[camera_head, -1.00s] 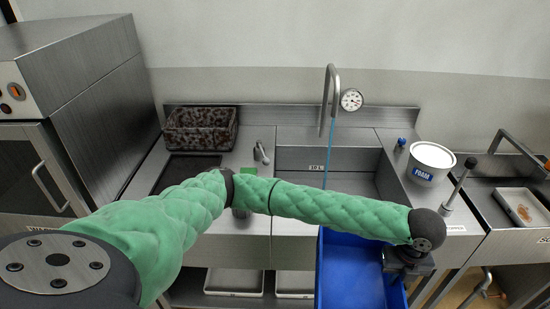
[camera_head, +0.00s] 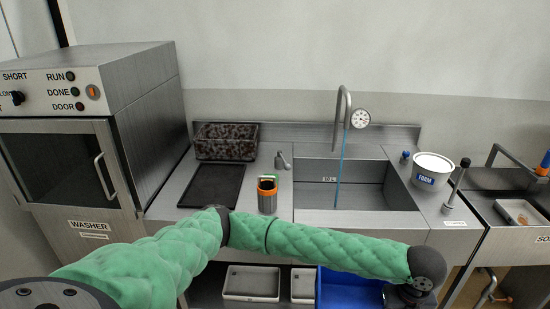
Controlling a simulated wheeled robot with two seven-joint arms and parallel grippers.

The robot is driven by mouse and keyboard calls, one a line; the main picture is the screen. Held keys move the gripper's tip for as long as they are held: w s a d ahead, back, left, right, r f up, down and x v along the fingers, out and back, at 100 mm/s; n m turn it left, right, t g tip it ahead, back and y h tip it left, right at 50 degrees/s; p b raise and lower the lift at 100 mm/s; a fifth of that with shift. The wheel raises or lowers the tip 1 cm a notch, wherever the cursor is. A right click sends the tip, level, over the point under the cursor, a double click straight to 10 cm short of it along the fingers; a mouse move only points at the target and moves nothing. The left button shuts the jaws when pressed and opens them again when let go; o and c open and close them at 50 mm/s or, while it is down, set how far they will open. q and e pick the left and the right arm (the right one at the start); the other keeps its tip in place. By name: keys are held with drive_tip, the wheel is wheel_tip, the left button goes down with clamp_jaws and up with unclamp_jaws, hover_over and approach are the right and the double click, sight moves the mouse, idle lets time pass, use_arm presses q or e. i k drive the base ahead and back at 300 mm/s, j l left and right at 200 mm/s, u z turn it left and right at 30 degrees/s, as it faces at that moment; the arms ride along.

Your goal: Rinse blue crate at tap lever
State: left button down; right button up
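The blue crate (camera_head: 347,290) is at the bottom edge in front of the sink, mostly cut off. My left arm reaches across from the left, and its gripper (camera_head: 408,296) is at the crate's right side; its fingers do not show. The sink (camera_head: 355,190) has a curved grey tap (camera_head: 340,115) with a round gauge above it. A thin blue line runs from the tap down into the basin. A black-knobbed lever (camera_head: 460,180) stands on the counter to the right. My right gripper is not in view.
A washer (camera_head: 70,170) stands at left, its door shut. A speckled brown crate (camera_head: 227,141) sits behind a dark mat (camera_head: 213,185). An orange-and-black container (camera_head: 267,194) is left of the sink. A FOAM tub (camera_head: 433,170) is at right. Trays (camera_head: 250,282) lie below.

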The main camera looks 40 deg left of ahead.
sight(287, 167)
drive_tip(key=u, duration=1.45)
